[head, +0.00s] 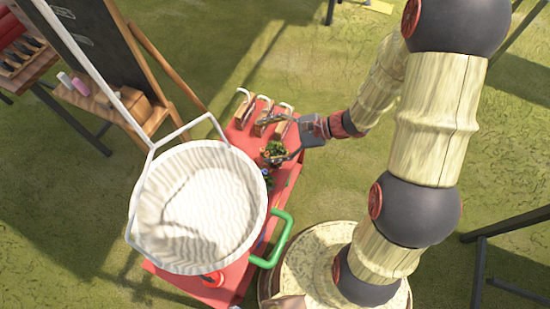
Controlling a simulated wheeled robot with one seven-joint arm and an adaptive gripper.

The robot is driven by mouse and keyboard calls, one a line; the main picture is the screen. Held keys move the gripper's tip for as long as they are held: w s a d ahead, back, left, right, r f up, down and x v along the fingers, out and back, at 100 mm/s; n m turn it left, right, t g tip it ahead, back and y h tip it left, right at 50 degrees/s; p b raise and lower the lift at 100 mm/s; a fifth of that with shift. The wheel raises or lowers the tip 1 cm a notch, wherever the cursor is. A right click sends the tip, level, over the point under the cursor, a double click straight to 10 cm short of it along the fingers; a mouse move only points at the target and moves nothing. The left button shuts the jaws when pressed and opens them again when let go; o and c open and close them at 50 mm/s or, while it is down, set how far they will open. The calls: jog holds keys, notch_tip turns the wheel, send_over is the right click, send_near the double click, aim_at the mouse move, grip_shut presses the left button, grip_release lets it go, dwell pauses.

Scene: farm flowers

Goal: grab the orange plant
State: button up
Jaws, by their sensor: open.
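A small green potted plant (274,148) with orange-brown colour low on it stands on the red table (240,135). I cannot tell whether the orange is a pot or flowers. Another small plant (267,178) with a hint of blue sits just below it in the picture, partly hidden by the white basket. My gripper (262,138) is open, its fingers spread and pointing left over the table. Its lower finger overlaps the first plant in the picture. I cannot tell whether they touch.
A large white basket (160,205) with a tall handle hides much of the table. Small wooden-handled things (264,110) stand on the table's far part. A green handle (277,240) is at the right edge. A chalkboard (105,50) with a ledge stands upper left.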

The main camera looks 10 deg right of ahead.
jog(key=w+d+f+m+t, duration=0.2)
jog(key=f+m, duration=0.1)
jog(key=f, duration=0.2)
jog(key=w+d+f+m+t, duration=0.2)
jog(key=f+m, duration=0.2)
jog(key=f, duration=0.1)
jog(key=m+t+h, duration=0.2)
jog(key=m+h, duration=0.1)
jog(key=m, duration=0.2)
send_near(275, 150)
jog(key=a+r, duration=0.1)
jog(key=a, duration=0.1)
jog(key=x, duration=0.1)
jog(key=b+x, duration=0.1)
jog(key=x, duration=0.1)
jog(key=b+x, duration=0.1)
jog(key=x, duration=0.1)
jog(key=shift+s+a+f, duration=0.15)
jog(key=shift+s+a, duration=0.15)
jog(key=shift+a, duration=0.15)
jog(key=shift+w+a+f, duration=0.2)
jog(key=shift+w+a, duration=0.15)
jog(key=shift+c, duration=0.2)
jog(key=c, duration=1.1)
jog(key=shift+r, duration=0.1)
jog(key=shift+c, duration=0.5)
